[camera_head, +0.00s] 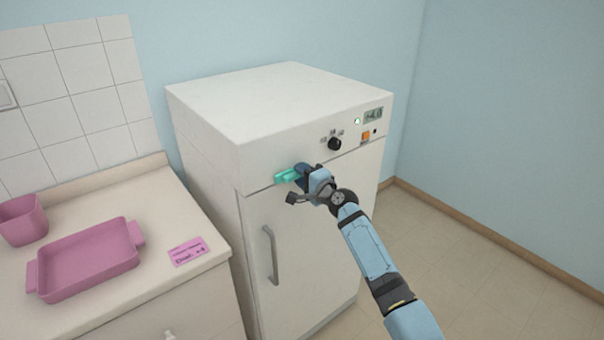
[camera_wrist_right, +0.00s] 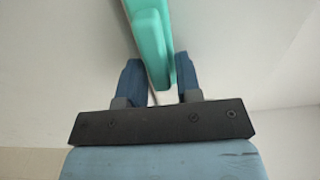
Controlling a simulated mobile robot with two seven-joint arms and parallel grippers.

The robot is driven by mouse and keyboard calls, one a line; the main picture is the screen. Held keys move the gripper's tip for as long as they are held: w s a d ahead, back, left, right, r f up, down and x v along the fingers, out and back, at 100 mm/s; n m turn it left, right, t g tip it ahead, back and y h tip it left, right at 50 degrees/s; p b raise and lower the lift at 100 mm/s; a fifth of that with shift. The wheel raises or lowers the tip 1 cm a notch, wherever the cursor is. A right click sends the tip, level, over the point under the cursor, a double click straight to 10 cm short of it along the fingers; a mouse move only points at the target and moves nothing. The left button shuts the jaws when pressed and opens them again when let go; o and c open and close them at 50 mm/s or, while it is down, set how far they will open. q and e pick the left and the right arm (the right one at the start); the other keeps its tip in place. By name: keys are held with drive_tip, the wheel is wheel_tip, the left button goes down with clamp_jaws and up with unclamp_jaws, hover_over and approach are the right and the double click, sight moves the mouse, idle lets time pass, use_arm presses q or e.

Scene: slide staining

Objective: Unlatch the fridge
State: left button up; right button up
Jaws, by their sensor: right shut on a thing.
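The white fridge (camera_head: 300,240) stands in the middle of the head view with its door closed. A teal latch (camera_head: 286,177) sits at the seam between the top panel and the door, near the door's upper left. My right gripper (camera_head: 302,174) is at the latch and shut on it. In the right wrist view the teal latch (camera_wrist_right: 152,45) runs between the two blue fingers of my right gripper (camera_wrist_right: 158,82). The fingers hide part of the latch. My left gripper is not in view.
A grey vertical door handle (camera_head: 270,255) is below the latch. A black knob (camera_head: 334,144) and a small display (camera_head: 373,115) are on the top panel. Floor at right is clear.

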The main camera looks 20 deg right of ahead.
idle(0.6)
drive_tip(key=o, duration=0.7)
drive_tip(key=v, duration=1.4)
drive_tip(key=shift+w+b, duration=0.1)
drive_tip(key=shift+b, duration=0.25)
